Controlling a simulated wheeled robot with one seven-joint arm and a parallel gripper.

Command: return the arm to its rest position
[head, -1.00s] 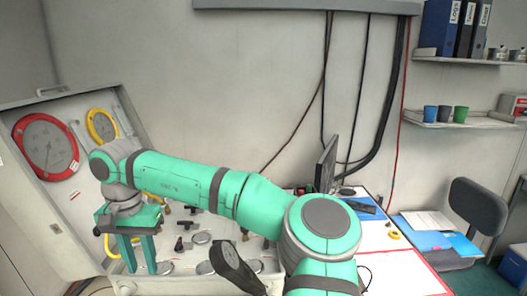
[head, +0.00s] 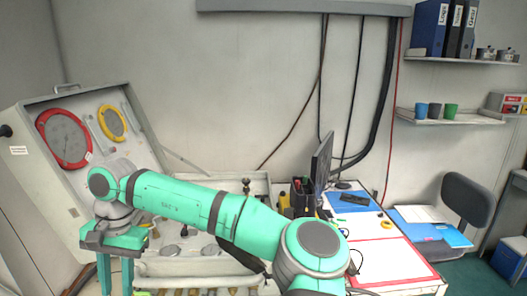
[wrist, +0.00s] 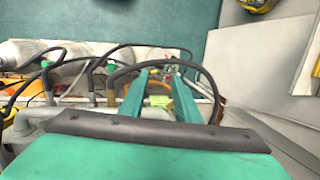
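My arm, green with grey joints, stretches across the head view from lower right to left. My gripper (head: 115,278) hangs at the left end of the arm, fingers pointing down. The two green fingers stand apart with nothing visible between them, and the bottom of the frame cuts off their tips. In the wrist view my gripper (wrist: 160,82) also shows two separated fingers, over a cluttered area of hoses and grey cylinders. In the head view it is in front of the air panel case (head: 30,165), near its left side; I cannot tell whether it touches anything.
The open lid bears a red gauge (head: 63,138) and a yellow gauge (head: 112,122). Knobs and dials on the panel lie partly behind my arm. Grey cylinders (wrist: 75,62) and hoses lie below the wrist. A desk with a monitor (head: 321,160) stands right. Teal floor (wrist: 120,20) shows clear.

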